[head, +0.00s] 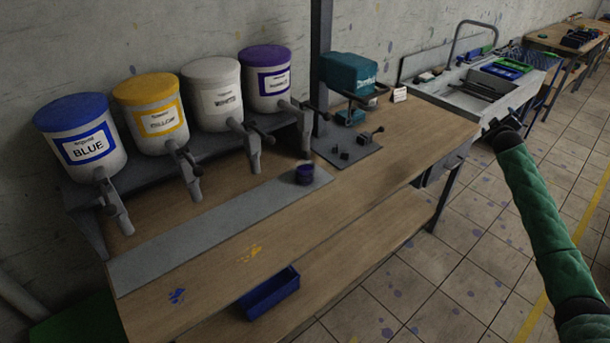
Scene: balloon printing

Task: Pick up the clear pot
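A small pot (305,174) stands upright on the right end of a grey strip (220,228) on the wooden bench, just below the spout of the purple dispenser. It looks dark purple; whether that is its wall or its contents I cannot tell. My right gripper (497,122) is at the right, over the floor beyond the bench's right end and well away from the pot. It is small and dark, and its fingers are not clear. My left gripper is out of view.
Blue (80,138), yellow (151,115), white (212,95) and purple (268,79) dispensers line the back of the bench. A teal machine (348,73) stands right of the pot beside a dark post (320,60). A blue bin (270,293) sits lower down.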

